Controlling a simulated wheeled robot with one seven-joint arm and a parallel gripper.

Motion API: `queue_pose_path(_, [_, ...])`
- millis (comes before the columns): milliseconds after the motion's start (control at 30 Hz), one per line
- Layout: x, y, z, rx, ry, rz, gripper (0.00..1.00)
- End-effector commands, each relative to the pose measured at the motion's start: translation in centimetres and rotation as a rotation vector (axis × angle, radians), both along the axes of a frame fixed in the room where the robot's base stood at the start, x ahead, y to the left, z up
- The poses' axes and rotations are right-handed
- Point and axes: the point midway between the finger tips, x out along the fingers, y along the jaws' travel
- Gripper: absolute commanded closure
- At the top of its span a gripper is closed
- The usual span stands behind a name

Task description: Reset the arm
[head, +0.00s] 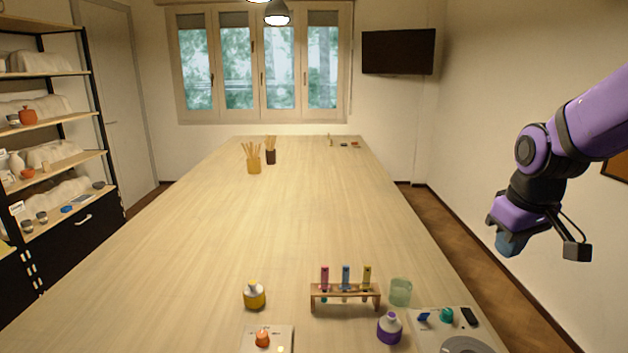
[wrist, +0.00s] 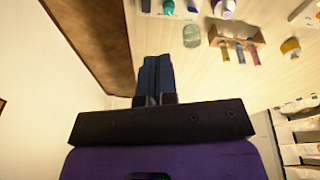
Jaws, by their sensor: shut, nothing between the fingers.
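My purple arm comes in from the right in the head view. My gripper (head: 511,243) hangs beyond the table's right edge, above the floor, clear of the table and everything on it. In the wrist view my gripper (wrist: 154,78) shows its two dark blue fingers pressed together, with nothing between them.
On the long wooden table (head: 240,215), a test tube rack (head: 345,298), a green glass (head: 400,291), a yellow bottle (head: 254,295) and a purple bottle (head: 389,328) stand at the near end. The middle is clear. Shelves (head: 50,130) stand left; a wall is close right.

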Motion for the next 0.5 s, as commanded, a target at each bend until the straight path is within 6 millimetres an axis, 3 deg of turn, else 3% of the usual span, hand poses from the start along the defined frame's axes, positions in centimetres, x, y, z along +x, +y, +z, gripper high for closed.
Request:
queue_pose_path(200, [-4.8, 1.2, 4.4, 0.023, -0.087, -0.081, 1.0])
queue_pose_path(500, [-11.6, 2.5, 8.0, 0.076, -0.193, -0.188, 1.0])
